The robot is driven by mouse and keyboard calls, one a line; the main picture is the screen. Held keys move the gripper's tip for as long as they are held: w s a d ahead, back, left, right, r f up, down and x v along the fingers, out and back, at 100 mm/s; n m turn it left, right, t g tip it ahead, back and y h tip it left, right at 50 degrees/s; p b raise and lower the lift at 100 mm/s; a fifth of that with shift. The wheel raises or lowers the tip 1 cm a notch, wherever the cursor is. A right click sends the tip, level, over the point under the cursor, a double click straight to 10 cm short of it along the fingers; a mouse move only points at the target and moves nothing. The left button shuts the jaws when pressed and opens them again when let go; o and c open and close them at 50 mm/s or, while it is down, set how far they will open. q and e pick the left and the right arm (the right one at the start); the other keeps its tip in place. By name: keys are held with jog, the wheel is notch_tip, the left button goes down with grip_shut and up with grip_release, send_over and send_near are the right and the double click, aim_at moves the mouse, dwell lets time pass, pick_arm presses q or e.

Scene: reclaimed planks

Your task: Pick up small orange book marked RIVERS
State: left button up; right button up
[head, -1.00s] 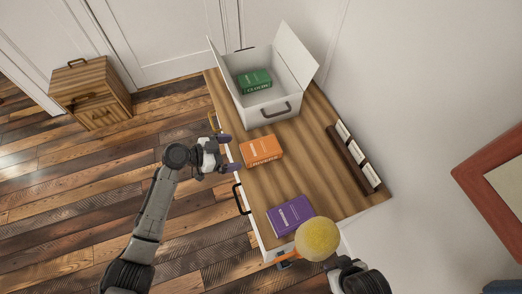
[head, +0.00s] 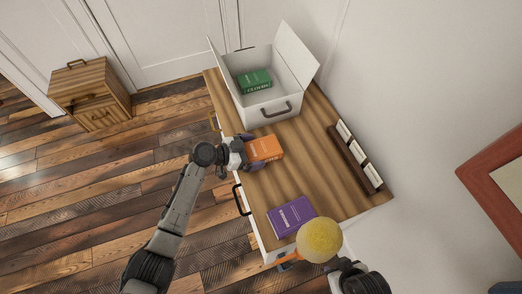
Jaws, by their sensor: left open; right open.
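The small orange book (head: 264,148) lies flat on the wooden top of the dresser, near its left edge. Its cover lettering is too small to read. My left gripper (head: 251,152) is open at the book's left end, with its fingers on either side of that end. I cannot tell whether the fingers touch it. My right gripper (head: 290,262) is at the near end of the dresser, mostly hidden behind a yellow ball-shaped thing (head: 319,240).
A purple book (head: 290,215) lies near the front of the dresser top (head: 310,180). A white open box (head: 268,112) holding a green book (head: 254,80) stands at the back. A dark rack (head: 350,158) lies along the right. A wooden cabinet (head: 92,95) stands on the floor.

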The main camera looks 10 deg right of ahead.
pick_arm(q)
jog(key=shift+c, duration=0.4)
jog(key=c, duration=0.7)
jog(key=shift+c, duration=0.2)
jog(key=shift+r, duration=0.1)
